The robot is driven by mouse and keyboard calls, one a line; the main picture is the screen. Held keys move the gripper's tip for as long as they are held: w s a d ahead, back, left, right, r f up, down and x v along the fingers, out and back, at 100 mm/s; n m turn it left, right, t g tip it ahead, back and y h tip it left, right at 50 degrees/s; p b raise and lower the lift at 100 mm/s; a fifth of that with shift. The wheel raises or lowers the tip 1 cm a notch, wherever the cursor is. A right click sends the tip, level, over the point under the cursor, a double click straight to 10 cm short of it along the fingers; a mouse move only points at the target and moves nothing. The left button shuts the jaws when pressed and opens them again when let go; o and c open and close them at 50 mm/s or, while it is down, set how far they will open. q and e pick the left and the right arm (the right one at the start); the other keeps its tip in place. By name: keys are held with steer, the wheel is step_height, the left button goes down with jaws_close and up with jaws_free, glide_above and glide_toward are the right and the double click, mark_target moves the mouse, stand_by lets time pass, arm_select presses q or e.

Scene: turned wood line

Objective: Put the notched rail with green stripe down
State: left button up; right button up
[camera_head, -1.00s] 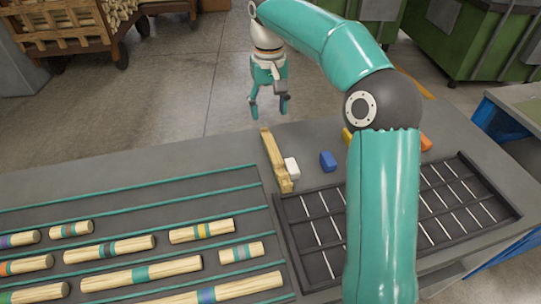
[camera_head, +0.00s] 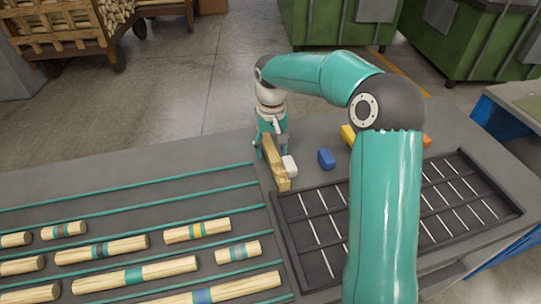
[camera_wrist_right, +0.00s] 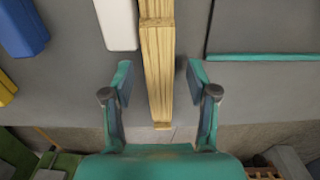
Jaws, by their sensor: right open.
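The notched rail (camera_head: 278,172) is a long pale wooden piece. It lies on the grey table, between the striped dowels and the black divided tray. It also shows in the right wrist view (camera_wrist_right: 158,62), running between my fingers. I cannot make out a green stripe on it. My right gripper (camera_head: 271,150) is at the rail's far end. In the right wrist view the gripper (camera_wrist_right: 160,84) is open, with one finger on each side of the rail and a gap on both sides. My left gripper is not in view.
A white block (camera_head: 290,166) lies close beside the rail, with a blue block (camera_head: 326,159) further right. The black divided tray (camera_head: 309,189) is at right. Striped dowels (camera_head: 101,250) lie between green lines at left. My right arm hides part of the tray.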

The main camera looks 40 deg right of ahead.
steer(key=shift+f, duration=0.25)
jaws_close()
steer(key=shift+r, duration=0.1)
